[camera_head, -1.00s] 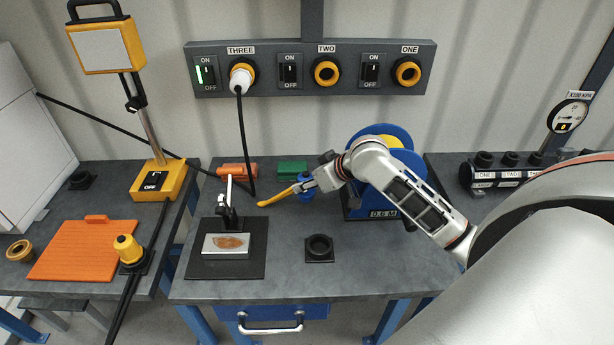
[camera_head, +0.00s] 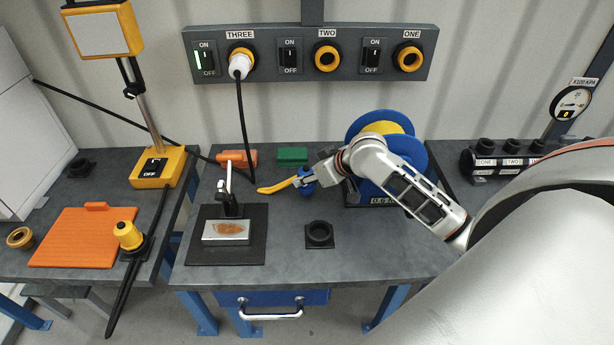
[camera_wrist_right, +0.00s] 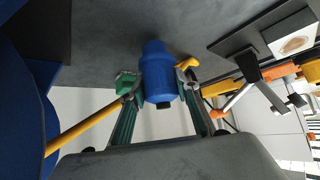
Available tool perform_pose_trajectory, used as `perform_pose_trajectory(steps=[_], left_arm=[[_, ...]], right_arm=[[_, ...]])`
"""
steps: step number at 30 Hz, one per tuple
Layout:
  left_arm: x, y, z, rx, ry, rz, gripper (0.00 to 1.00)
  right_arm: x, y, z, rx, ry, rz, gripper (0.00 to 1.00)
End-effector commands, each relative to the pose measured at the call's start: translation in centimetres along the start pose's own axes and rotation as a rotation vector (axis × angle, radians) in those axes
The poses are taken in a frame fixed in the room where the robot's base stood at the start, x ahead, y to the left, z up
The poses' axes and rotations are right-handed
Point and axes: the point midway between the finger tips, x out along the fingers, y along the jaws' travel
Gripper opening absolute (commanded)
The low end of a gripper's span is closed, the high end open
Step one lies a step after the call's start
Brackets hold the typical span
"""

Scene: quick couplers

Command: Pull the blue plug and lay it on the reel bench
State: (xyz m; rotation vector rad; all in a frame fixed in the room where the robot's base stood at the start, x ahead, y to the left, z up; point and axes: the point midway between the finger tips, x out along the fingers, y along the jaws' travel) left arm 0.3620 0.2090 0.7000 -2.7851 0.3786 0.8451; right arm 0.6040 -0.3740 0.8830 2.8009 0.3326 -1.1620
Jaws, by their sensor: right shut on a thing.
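My right gripper (camera_head: 307,177) is over the reel bench (camera_head: 340,265), just left of the hose reel (camera_head: 410,150). In the right wrist view it is shut on the blue plug (camera_wrist_right: 158,76), which sits between its two fingertips (camera_wrist_right: 158,82). The plug is mostly hidden by the fingers in the head view. A yellow hose (camera_head: 275,188) shows beside the plug and also crosses the right wrist view (camera_wrist_right: 80,128). I cannot tell whether the plug touches the bench top. My left gripper is not in view.
A black socket (camera_head: 319,235) stands in front of the gripper. A socket panel (camera_head: 310,75) is on the wall. Bare bench lies around the black socket.

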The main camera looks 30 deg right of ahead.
Motion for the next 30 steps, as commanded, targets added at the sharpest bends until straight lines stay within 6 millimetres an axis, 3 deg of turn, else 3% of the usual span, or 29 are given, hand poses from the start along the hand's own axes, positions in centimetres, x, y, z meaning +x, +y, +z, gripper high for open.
perform_pose_trajectory(steps=[24,25,27,30], left_arm=[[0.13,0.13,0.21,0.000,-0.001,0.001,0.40],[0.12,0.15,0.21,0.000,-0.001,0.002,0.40],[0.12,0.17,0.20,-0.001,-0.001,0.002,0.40],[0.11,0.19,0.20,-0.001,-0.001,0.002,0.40]], right_arm=[[0.96,0.02,0.93,0.001,0.000,0.000,0.05],[0.97,0.03,0.94,0.001,0.000,0.000,0.34],[0.95,0.02,0.92,0.001,0.001,0.000,0.51],[0.95,0.01,0.92,0.001,0.000,0.000,0.51]])
